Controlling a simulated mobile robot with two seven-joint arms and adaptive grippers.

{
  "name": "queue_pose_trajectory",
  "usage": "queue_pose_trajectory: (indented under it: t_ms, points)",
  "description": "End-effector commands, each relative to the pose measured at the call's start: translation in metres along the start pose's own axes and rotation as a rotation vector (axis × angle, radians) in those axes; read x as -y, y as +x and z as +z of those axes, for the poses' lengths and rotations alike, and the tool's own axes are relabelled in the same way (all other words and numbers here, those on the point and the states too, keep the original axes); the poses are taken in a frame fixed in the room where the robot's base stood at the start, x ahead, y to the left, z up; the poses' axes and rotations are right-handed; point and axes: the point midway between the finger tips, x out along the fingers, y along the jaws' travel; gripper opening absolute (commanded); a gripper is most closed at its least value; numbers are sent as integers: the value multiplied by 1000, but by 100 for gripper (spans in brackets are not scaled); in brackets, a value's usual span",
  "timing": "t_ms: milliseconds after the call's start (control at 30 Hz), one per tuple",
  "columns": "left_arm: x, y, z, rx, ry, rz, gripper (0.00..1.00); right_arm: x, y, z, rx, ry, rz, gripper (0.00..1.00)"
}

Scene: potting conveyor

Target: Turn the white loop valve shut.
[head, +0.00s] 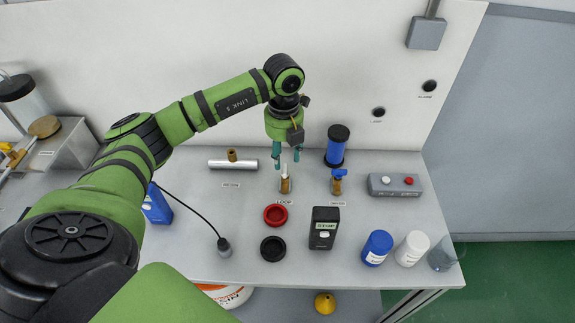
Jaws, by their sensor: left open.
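The loop valve (286,184) stands on the grey bench behind the LOOP label, with a brass body and a white handle on top. The white handle looks upright or tilted; its exact turn is too small to tell. My left gripper (287,158) points down just above the valve, with its two teal fingertips apart and empty. The left fingertip is close to the white handle; I cannot tell whether they touch. My right gripper is not in view.
A blue-handled valve (338,182) stands to the right, with a blue cylinder (337,146) behind it. A grey button box (395,185) is farther right. In front are a red ring (275,215), a black ring (273,248) and a black STOP device (324,228). A silver pipe (233,164) lies left.

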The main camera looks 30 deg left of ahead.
Motion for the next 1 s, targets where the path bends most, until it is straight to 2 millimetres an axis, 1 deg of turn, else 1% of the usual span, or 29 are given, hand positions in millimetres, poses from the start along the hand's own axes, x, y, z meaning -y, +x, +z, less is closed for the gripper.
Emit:
queue_pose_trajectory:
  t_ms: [33,133,233,300,400,467,667,700,767,800,1000]
  points:
    - [0,7,-2,-6,1,3,45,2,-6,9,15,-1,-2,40]
    - [0,23,-2,-5,0,2,45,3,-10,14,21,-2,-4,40]
    - [0,36,-1,-4,1,1,45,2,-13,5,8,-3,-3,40]
    - [1,42,-1,-3,1,-1,45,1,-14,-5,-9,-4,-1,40]
    - [0,48,-1,-2,1,0,45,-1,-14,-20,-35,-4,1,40]
    - [0,49,-1,-2,1,0,45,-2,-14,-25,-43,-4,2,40]
    - [0,50,-1,-1,2,-1,45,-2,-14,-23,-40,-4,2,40]
    - [0,50,-1,-1,2,-1,29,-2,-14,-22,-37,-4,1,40]
    - [1,50,-1,-1,2,-1,5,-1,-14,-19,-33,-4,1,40]
    - [1,49,-1,-2,2,-1,0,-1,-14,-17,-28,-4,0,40]
    - [2,50,-2,-6,4,-3,0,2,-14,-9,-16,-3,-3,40]
